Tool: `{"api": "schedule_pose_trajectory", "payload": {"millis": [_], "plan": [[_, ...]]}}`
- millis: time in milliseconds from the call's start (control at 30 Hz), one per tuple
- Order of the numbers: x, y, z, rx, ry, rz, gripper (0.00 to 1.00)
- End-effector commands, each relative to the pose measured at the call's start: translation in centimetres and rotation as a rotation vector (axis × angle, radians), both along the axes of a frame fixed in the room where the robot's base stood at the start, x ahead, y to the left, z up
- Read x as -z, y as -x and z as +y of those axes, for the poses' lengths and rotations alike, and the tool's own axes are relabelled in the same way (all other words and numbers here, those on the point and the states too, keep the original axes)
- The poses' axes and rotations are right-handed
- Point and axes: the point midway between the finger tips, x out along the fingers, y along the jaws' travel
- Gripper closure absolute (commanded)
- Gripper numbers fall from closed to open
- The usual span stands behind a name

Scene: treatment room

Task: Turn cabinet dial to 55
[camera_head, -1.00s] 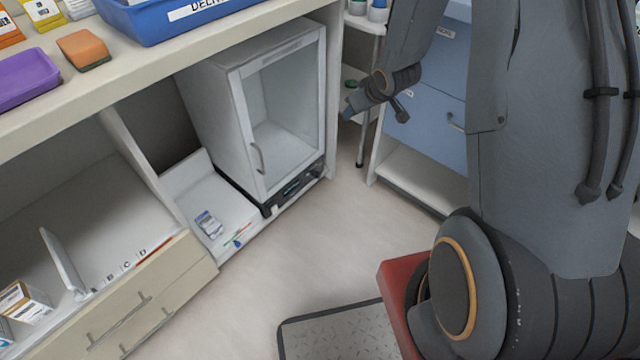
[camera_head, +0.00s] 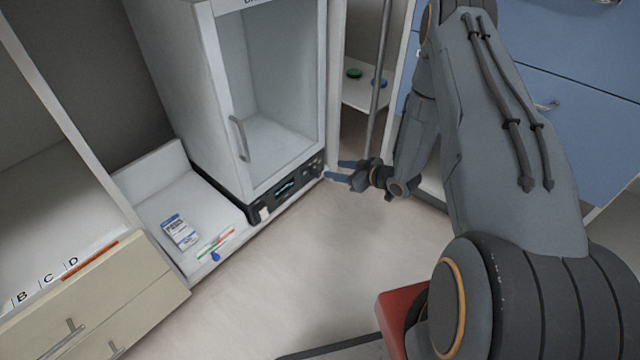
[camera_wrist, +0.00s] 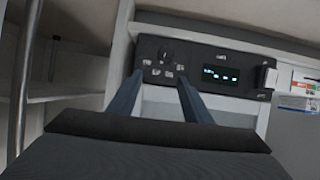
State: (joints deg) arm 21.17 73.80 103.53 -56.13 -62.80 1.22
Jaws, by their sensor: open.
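The white cabinet (camera_head: 205,100) has a glass door and a black control panel (camera_head: 285,188) along its base. In the wrist view the panel (camera_wrist: 205,68) lies ahead, with a lit display (camera_wrist: 221,74) at its middle. A small dark knob, seemingly the dial (camera_wrist: 165,57), sits on the panel's left part, above several small buttons; its reading is too small to tell. My gripper (camera_head: 336,170) is open and empty, close to the panel's right end in the head view. In the wrist view its two fingers (camera_wrist: 158,84) point at the buttons below the knob; contact cannot be told.
A white shelf holds a labelled box (camera_head: 179,232) and thin coloured sticks (camera_head: 216,244) left of the cabinet. A metal pole (camera_head: 378,90) and blue drawers (camera_head: 580,120) stand to the right. The floor (camera_head: 300,270) in front is clear.

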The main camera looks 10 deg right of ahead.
Motion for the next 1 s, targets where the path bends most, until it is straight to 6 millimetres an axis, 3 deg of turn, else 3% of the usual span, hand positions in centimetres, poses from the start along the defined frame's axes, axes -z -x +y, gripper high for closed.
{"api": "schedule_pose_trajectory", "payload": {"millis": [33,167,367,800,1000], "plan": [[1.8,-0.1,0.1,-0.007,-0.015,-0.01,0.55],[3.2,0.1,0.4,-0.023,-0.04,-0.028,0.55],[4.1,-0.7,1.2,-0.031,-0.05,-0.037,0.55],[6.3,-5.1,4.3,-0.03,-0.048,-0.035,0.55],[6.5,-5.7,4.8,-0.029,-0.048,-0.034,0.55]]}}
